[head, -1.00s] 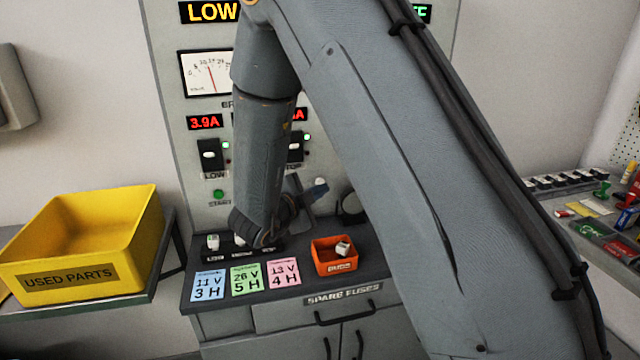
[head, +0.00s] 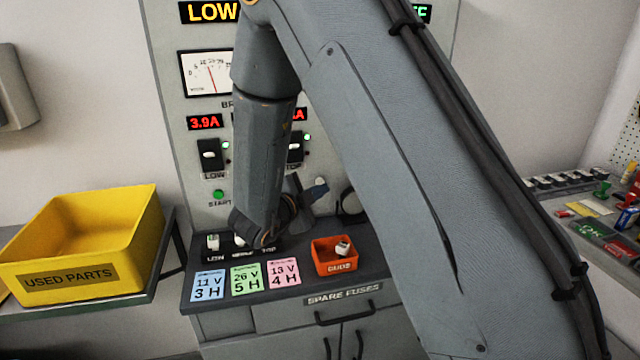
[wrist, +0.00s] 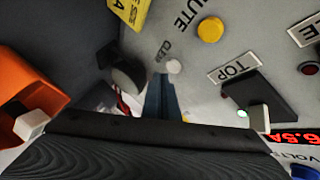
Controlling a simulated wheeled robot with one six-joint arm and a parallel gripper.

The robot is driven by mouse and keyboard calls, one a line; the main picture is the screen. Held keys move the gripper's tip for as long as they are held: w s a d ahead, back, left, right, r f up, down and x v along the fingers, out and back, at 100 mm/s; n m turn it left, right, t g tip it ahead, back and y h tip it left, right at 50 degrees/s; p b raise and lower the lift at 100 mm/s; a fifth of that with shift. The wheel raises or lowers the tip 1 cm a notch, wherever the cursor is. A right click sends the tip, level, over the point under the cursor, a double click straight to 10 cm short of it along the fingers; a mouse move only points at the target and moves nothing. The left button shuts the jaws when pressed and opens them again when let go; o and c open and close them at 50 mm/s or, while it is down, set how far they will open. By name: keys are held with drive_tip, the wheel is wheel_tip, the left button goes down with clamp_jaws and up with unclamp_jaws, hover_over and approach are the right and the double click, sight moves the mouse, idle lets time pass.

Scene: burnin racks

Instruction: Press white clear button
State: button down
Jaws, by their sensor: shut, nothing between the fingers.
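The white clear button (wrist: 174,66) is a small round white cap on the grey panel in the wrist view, beside a small label that seems to read CLEAR. My gripper (wrist: 164,82) is shut and empty. Its narrow blue-grey fingertips end just below the button in the picture; I cannot tell whether they touch it. In the head view my gripper (head: 304,196) is partly hidden behind my arm, low in front of the panel, with a pale round spot just beyond it.
A yellow button (wrist: 210,30) and a TOP switch (wrist: 262,100) are on the panel near the white one. A black knob (wrist: 125,72) sticks out to the left. An orange bin (head: 335,268) stands on the ledge below, and a yellow used-parts bin (head: 80,285) is at left.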

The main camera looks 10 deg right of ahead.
drive_tip(key=shift+w, duration=0.1)
idle(0.4)
drive_tip(key=shift+w, duration=0.35)
drive_tip(key=shift+w, duration=0.4)
idle(0.7)
drive_tip(key=shift+s, duration=0.85)
drive_tip(key=s+p, duration=0.1)
drive_tip(key=s, duration=0.4)
drive_tip(key=shift+p, duration=0.3)
drive_tip(key=shift+w, duration=0.1)
idle(0.6)
